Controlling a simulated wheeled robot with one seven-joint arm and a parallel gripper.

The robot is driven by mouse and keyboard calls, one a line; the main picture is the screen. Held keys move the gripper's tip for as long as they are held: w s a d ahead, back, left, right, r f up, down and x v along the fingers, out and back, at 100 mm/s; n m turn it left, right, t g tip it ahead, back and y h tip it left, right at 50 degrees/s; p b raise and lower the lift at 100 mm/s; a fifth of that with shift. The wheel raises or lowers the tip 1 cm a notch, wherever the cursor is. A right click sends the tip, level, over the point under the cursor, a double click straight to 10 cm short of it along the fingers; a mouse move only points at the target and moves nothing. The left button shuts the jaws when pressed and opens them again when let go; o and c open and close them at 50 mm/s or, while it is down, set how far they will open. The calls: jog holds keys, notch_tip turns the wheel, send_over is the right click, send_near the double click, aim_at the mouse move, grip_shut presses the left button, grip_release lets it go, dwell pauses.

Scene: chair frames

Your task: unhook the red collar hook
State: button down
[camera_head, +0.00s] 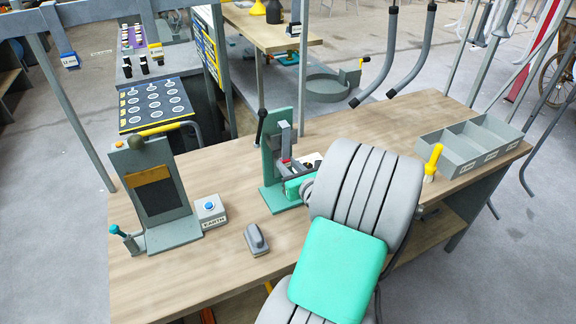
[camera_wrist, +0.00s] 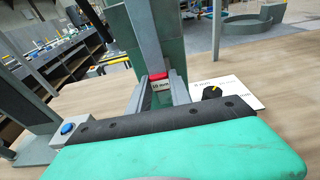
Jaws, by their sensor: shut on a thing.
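The red collar hook (camera_wrist: 161,74) shows as a small red piece with a pale label under it, low on a grey upright bar of the green stand (camera_wrist: 114,45). In the head view the red piece (camera_head: 286,160) is small against the stand (camera_head: 270,164). My gripper (camera_wrist: 160,88) reaches forward to it, with one grey finger on each side, and is shut on it. The exact contact is too small to make out. In the head view my gripper (camera_head: 288,170) is at the stand, and my arm hides part of the bench on the right.
A white card with a black knob (camera_wrist: 212,92) lies right of the stand. On the wooden bench (camera_head: 215,165) are a tilted grey frame (camera_head: 160,200), a blue-button box (camera_head: 210,209), a grey block (camera_head: 256,239), a yellow-handled tool (camera_head: 433,160) and a compartment tray (camera_head: 470,145).

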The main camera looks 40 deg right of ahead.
jog(key=shift+s, duration=0.1)
jog(key=shift+f+p+v, duration=0.15)
jog(key=shift+p+v, duration=0.1)
jog(key=shift+v, duration=0.45)
jog(key=shift+f+p+v, duration=0.1)
jog(key=shift+p+v, duration=0.1)
jog(key=shift+v, duration=0.5)
jog(key=shift+s, duration=0.1)
jog(key=p+v, duration=0.1)
jog(key=v, duration=0.4)
jog(key=shift+a+p, duration=0.1)
jog(key=shift+p, duration=0.2)
